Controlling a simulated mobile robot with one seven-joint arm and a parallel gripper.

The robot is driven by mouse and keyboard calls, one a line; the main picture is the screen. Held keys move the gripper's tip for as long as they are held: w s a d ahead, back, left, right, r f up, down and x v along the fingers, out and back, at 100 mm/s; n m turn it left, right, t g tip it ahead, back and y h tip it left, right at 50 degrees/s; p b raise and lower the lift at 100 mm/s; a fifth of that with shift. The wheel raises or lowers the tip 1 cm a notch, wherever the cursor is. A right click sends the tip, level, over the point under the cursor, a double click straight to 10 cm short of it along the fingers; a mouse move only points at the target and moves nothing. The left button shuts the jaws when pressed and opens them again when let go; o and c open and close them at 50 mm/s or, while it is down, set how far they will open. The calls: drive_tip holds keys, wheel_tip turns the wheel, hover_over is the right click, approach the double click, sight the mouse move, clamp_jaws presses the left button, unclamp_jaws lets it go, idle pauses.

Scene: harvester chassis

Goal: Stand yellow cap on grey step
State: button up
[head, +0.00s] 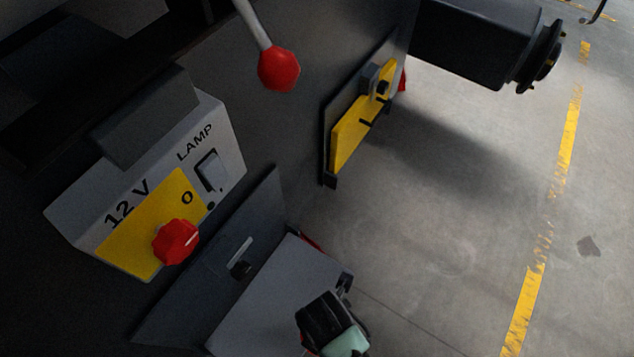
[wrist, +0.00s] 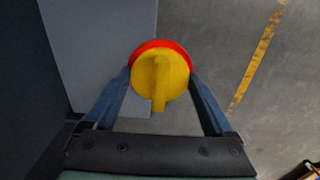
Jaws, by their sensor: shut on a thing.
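The yellow cap (wrist: 162,72) has a raised yellow grip bar across its face and a red rim. In the wrist view my gripper (wrist: 160,82) is shut on it, with one blue-grey finger on each side. The grey step (wrist: 95,45) is the light grey plate at the left of that view. The cap overlaps its right edge in the picture, and I cannot tell whether they touch. In the head view the step (head: 268,295) shows at bottom centre, with the body of my gripper at its right edge. The cap is mostly hidden there.
A control box (head: 125,215) with a red knob (head: 176,242) and a lamp switch stands left of the step. A red-balled lever (head: 279,68) hangs above. A yellow plate (head: 355,125) is on the chassis side. Open floor (head: 430,240) lies to the right.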

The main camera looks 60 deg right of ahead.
approach(285, 311)
drive_tip(key=shift+s+f+b, duration=0.2)
drive_tip(key=shift+f+b, duration=0.5)
drive_tip(key=shift+b, duration=0.05)
wheel_tip(285, 311, down, 4)
drive_tip(key=shift+r+b, duration=0.15)
drive_tip(key=shift+b, duration=0.4)
drive_tip(key=shift+w+f, duration=0.2)
drive_tip(key=shift+f, duration=0.15)
drive_tip(key=shift+f, duration=0.2)
drive_tip(key=o, duration=1.5)
drive_tip(key=shift+r, duration=0.15)
